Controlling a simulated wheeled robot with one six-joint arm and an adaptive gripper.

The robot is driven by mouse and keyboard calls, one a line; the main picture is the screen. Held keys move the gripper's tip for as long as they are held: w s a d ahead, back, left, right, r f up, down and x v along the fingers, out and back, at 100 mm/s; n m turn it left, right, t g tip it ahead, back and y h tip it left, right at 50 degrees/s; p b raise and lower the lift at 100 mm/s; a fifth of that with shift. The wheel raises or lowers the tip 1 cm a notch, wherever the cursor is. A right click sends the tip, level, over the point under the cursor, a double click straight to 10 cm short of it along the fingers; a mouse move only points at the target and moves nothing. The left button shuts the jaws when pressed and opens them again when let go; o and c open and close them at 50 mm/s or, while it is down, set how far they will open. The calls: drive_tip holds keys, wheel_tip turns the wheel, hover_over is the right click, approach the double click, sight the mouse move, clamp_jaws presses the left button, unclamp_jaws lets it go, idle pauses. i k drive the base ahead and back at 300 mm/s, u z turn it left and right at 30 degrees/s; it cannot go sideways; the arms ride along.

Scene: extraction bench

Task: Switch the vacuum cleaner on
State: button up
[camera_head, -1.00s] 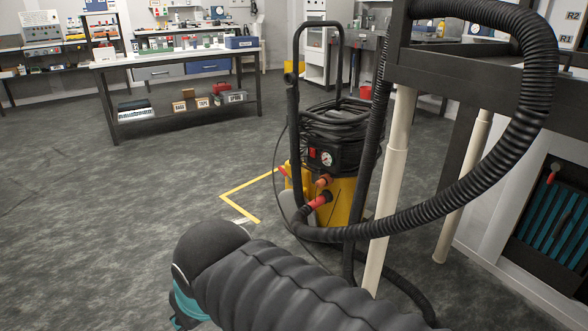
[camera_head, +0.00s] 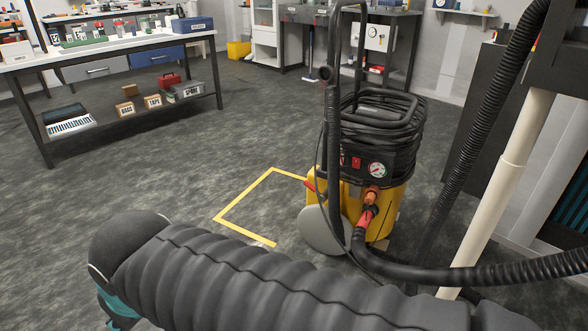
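The vacuum cleaner (camera_head: 392,205) stands upright on the floor, right of centre, with a yellow tank, a dark top with a cable coiled around it, and a tall black handle. Its front panel (camera_head: 374,166) carries a red switch (camera_head: 356,163) and a round white gauge (camera_head: 377,170). Whether the switch is on or off is too small to tell. A black hose (camera_head: 480,273) leaves its front from an orange-red fitting. My arm, in a dark ribbed sleeve, crosses the bottom of the view.
Yellow tape (camera_head: 243,193) marks a corner on the floor left of the vacuum cleaner. A white-topped workbench (camera_head: 130,43) stands at the back left. A beige post (camera_head: 497,190) and the hanging hose stand close on the right. The grey floor on the left is clear.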

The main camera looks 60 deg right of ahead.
sight(355, 163)
drive_tip(key=i, duration=1.5)
drive_tip(key=z, duration=3.05)
